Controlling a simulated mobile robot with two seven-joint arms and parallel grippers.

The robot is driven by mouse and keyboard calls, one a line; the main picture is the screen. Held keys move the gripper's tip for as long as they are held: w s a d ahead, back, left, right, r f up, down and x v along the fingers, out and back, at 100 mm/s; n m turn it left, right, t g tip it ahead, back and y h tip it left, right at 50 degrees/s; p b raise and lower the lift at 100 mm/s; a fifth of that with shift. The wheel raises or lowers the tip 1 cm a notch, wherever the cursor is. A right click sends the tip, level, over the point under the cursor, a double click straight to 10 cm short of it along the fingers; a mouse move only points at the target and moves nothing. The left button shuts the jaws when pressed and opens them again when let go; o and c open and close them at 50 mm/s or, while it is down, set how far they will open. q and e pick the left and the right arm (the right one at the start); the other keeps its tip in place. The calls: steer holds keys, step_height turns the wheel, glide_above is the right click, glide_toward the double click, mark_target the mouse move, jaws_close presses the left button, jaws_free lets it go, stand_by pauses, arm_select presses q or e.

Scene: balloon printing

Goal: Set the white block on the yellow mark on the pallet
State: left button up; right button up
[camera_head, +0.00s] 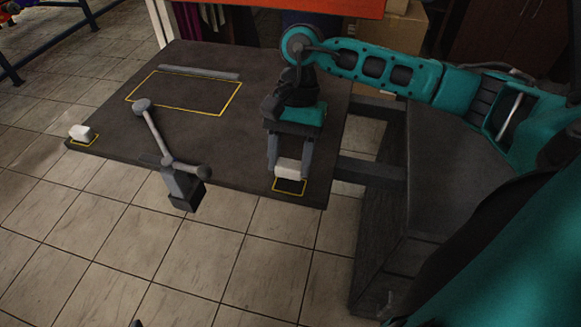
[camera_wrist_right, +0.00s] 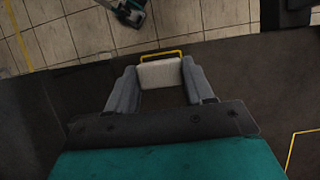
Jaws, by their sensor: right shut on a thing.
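A small white block (camera_head: 289,169) is between the fingers of my right gripper (camera_head: 289,164), which is shut on it. It also shows in the wrist view (camera_wrist_right: 160,74) between the grey fingers of the right gripper (camera_wrist_right: 160,80). The yellow mark (camera_head: 289,193) is a small square outline near the front right edge of the dark pallet (camera_head: 240,165). In the head view the block covers the far part of the mark. In the wrist view the mark (camera_wrist_right: 160,53) shows just past the block. Whether the block touches the pallet I cannot tell.
A second white block (camera_head: 83,132) sits at the pallet's left corner on another yellow outline. A grey jointed fixture (camera_head: 160,145) stands at the front edge. A large yellow rectangle (camera_head: 185,110) and a grey bar (camera_head: 200,73) are farther back. A dark cabinet (camera_head: 450,185) stands at right.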

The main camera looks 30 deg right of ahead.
mark_target(292, 160)
step_height(292, 160, down, 3)
steer(key=shift+r, duration=0.1)
steer(key=shift+f, duration=0.2)
steer(key=shift+f, duration=0.1)
steer(key=o, duration=1)
